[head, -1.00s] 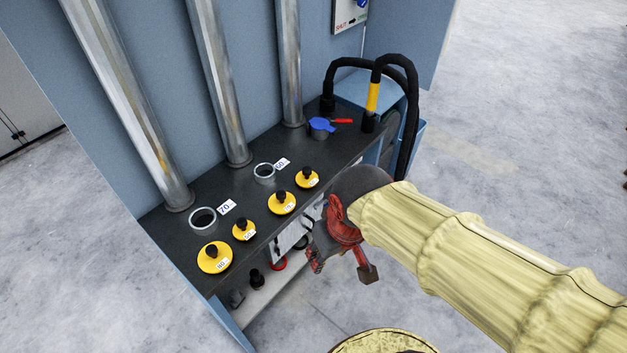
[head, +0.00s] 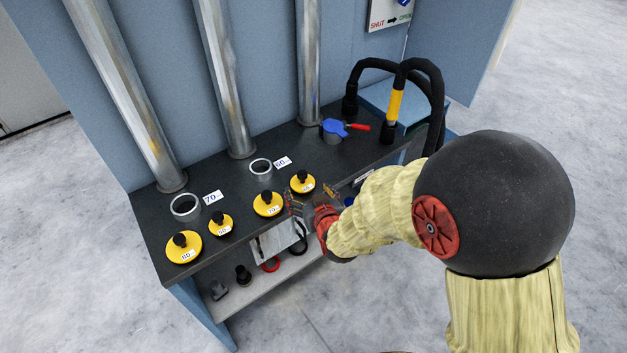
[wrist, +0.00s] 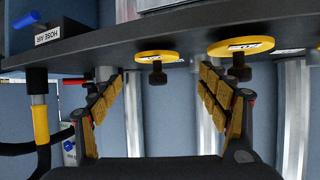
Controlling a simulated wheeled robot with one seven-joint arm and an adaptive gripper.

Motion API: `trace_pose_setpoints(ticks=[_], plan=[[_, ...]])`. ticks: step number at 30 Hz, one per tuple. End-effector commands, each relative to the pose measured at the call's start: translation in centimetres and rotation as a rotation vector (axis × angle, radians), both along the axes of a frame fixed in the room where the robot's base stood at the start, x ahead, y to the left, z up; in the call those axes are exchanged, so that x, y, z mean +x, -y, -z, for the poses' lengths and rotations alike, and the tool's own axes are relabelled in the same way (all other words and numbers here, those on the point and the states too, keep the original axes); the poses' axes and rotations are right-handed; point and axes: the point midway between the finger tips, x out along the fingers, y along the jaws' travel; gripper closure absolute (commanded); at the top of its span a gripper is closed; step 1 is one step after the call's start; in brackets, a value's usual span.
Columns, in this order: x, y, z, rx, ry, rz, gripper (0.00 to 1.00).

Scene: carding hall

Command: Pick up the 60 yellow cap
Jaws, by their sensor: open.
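The yellow cap (head: 302,182) that seems to be the 60 lies on the dark shelf top, rightmost of the row, with a black knob upward. Its label is too small to read surely. The wrist view, upside down, shows this cap (wrist: 154,56) at the shelf edge, its knob between the fingertips in the picture. My gripper (head: 312,194) is open and empty, at the shelf's front edge just in front of the cap. In the wrist view my gripper (wrist: 160,80) has its fingers wide apart. I see no contact with the cap.
A 70 cap (head: 267,204) lies close left; a small cap (head: 221,223) and an 80 cap (head: 184,247) lie farther left. Two open rings, labelled 70 (head: 185,207) and 60 (head: 260,168), stand behind. Upright pipes, a blue-lidded fitting (head: 334,130) and black hoses (head: 436,95) border the shelf.

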Motion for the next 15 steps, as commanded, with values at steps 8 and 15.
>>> trace_pose_setpoints(ticks=[8,15], plan=[[1.9,-0.3,-0.9,0.013,0.065,0.003,0.24],[4.1,-0.7,0.2,0.012,0.064,0.002,0.24]])
